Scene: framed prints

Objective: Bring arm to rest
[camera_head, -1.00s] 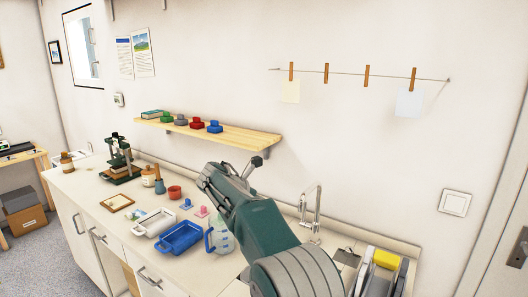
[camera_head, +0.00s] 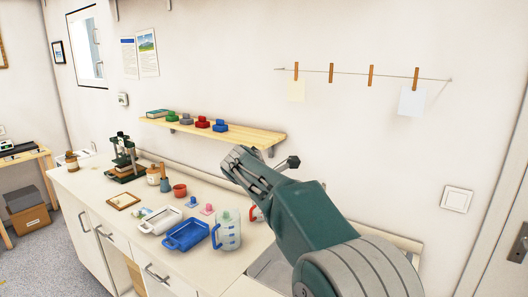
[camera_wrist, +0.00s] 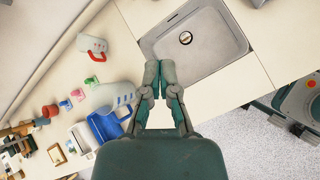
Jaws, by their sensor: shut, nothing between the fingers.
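My gripper (camera_head: 236,160) is raised above the counter in the head view, in front of the wall below the wooden shelf. In the wrist view my gripper (camera_wrist: 160,70) has its two fingertips together with nothing between them. It appears in front of the counter edge beside the sink (camera_wrist: 196,40). The arm hides part of the counter and most of the sink in the head view.
The counter (camera_head: 95,185) holds a blue tray (camera_head: 186,235), a white tray (camera_head: 160,221), a measuring jug (camera_head: 227,232) and a small press (camera_head: 125,158). A line with clothespins (camera_head: 350,75) hangs on the wall.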

